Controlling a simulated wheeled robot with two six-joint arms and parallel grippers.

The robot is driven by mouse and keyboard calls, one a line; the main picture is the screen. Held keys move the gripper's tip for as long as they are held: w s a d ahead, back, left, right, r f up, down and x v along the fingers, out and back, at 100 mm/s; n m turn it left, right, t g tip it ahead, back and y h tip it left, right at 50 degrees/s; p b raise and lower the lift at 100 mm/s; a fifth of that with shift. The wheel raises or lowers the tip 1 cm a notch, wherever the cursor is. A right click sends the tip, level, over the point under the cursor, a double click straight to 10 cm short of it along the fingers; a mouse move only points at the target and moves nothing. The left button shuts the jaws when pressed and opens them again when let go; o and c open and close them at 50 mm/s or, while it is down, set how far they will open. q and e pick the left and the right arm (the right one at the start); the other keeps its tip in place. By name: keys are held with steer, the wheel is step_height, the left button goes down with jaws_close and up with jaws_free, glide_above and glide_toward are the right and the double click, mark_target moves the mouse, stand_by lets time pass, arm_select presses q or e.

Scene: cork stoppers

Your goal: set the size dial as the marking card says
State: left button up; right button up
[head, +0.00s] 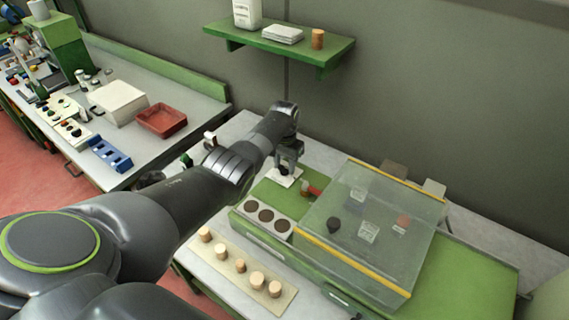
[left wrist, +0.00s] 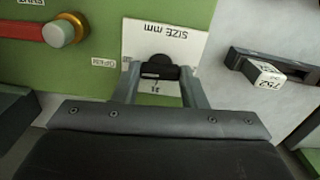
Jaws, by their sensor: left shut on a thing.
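The size dial is a black knob (left wrist: 150,72) on a white plate (left wrist: 135,38) marked "SIZE mm", which appears upside down in the left wrist view. A small number shows beside the knob, too small to read surely. My left gripper (left wrist: 160,74) is shut on the knob, one finger on each side. In the head view my left gripper (head: 287,170) points down at the white plate (head: 283,181) on the green machine, and hides the knob. I cannot pick out the marking card for sure. My right gripper is not in view.
A red lever (head: 313,191) lies close beside the plate. A clear hood (head: 375,220) with yellow edges stands to the right. A block marked "752" (left wrist: 265,73) sits in a dark holder. A cork strip (head: 222,252) lies in front; a green shelf (head: 270,43) hangs behind.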

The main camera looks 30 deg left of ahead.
mark_target(284, 167)
arm_select(q)
steer(key=shift+w+r+m, duration=0.1)
steer(key=shift+m, duration=0.5)
steer(key=o, duration=1)
steer(key=shift+r, duration=0.55)
step_height(284, 167, up, 16)
steer(key=b, duration=0.2)
steer(key=shift+r, duration=0.15)
